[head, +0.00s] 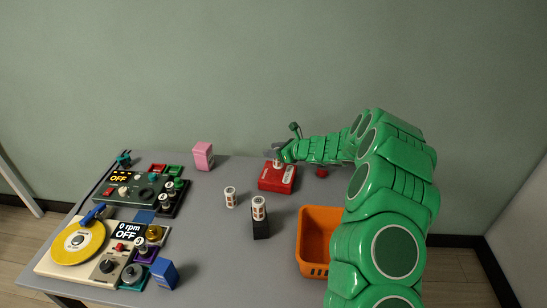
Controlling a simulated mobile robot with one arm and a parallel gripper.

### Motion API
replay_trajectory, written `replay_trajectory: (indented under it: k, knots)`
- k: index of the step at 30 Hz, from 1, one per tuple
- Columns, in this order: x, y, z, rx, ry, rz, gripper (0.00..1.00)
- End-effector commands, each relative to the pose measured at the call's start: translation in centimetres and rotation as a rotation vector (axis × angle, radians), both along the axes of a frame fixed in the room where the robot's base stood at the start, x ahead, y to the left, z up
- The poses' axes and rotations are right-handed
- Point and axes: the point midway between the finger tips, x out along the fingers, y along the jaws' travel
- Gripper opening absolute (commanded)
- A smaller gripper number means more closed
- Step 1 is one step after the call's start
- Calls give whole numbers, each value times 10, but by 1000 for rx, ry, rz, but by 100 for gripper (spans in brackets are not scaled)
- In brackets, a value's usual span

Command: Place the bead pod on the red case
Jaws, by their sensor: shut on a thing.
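The red case (281,185) lies on the grey table, toward the back and right of the middle. My gripper (279,153) is over the case's back left part and points left and down. It is shut on a small pale bead pod (277,163), which is partly hidden by the fingers. The pod is upright at the top of the case; I cannot tell whether it touches the case.
A similar pod (230,197) stands on the table, and another (259,207) stands on a black block (261,230). An orange bin (314,254) is at the front right. A pink box (203,155) stands at the back. Control panels (128,215) fill the left side.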

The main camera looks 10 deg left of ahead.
Motion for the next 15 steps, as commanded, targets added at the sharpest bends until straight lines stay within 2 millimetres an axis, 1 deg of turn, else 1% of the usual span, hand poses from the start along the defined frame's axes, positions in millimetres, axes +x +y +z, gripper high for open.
replay_trajectory:
  k: [2,6,9,15]
  knots:
    - [3,1,-4,-1,0,0,15]
    - [2,1,-22,-1,2,0,15]
    - [2,1,-32,-1,2,1,15]
    - [2,1,-33,-1,0,1,15]
